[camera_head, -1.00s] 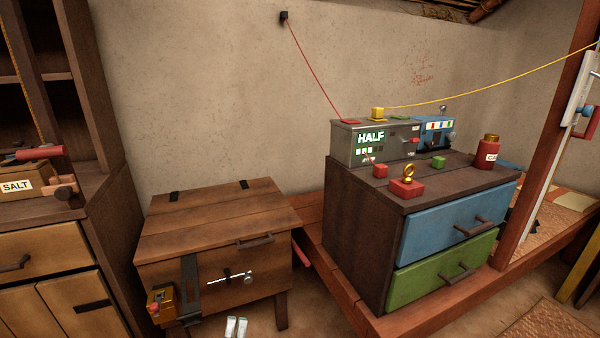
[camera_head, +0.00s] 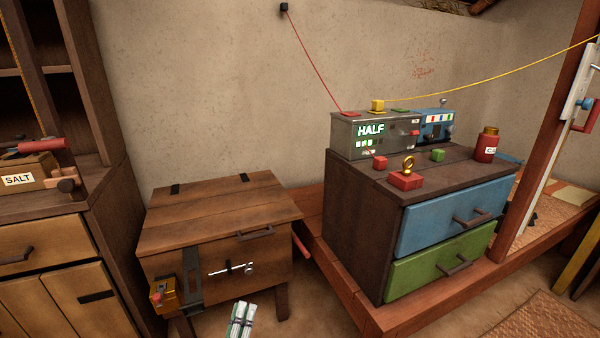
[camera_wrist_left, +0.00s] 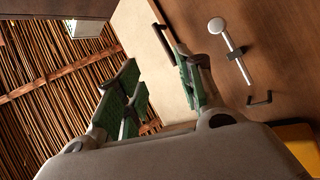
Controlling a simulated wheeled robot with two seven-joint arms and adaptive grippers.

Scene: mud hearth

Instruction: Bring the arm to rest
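My left gripper (camera_head: 242,320) shows at the bottom edge of the head view, with only its pale and green fingertips in sight. It is in front of the wooden chest (camera_head: 215,215) and low down. In the left wrist view its two green-padded fingers (camera_wrist_left: 165,90) stand apart with nothing between them. The gripper is open and empty. The rest of the left arm is out of the head view. My right gripper is not in view.
A cabinet with a salt box (camera_head: 18,180) stands at left. At right a dark chest with a blue drawer (camera_head: 455,215) and a green drawer (camera_head: 440,262) bears a device reading HALF (camera_head: 371,130). A woven mat (camera_head: 540,325) lies at the lower right.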

